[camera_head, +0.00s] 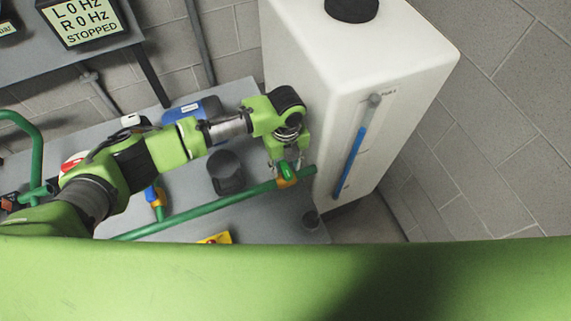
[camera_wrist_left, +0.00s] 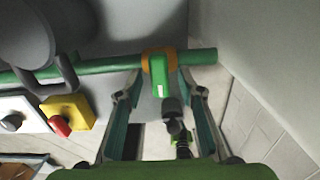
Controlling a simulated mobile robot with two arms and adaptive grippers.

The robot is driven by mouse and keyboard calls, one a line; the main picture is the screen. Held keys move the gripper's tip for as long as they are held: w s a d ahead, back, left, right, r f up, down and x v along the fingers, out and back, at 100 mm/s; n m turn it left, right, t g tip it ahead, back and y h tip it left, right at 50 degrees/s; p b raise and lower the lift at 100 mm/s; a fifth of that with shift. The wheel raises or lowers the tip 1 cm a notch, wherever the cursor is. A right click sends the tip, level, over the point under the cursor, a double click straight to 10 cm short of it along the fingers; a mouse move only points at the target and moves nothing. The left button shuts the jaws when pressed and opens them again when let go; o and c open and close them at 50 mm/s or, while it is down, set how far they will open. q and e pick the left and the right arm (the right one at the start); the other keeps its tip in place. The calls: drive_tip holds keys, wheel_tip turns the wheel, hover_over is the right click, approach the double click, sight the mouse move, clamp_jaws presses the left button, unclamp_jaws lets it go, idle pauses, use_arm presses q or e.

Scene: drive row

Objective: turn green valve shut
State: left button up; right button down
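The green valve (camera_head: 288,170) sits near the right end of a green pipe, close to the white tank. Its brass-orange body wraps the pipe, and its green handle (camera_wrist_left: 159,75) lies across the pipe in the left wrist view. My left gripper (camera_head: 288,155) is over the valve, and its fingers partly hide it in the head view. In the left wrist view my left gripper (camera_wrist_left: 161,80) is open, with one finger on each side of the handle and a gap on both sides. My right gripper is in neither view.
The white tank (camera_head: 340,60) with a blue level gauge stands just right of the valve. The green pipe (camera_head: 205,208) runs left past a blue-handled valve (camera_head: 152,195). A yellow box (camera_wrist_left: 68,112) with a red knob is nearby. A display (camera_head: 85,20) reads STOPPED.

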sight(286, 169)
use_arm(q)
wheel_tip(286, 169, up, 12)
idle(0.7)
drive_tip(key=shift+s, duration=0.1)
idle(0.4)
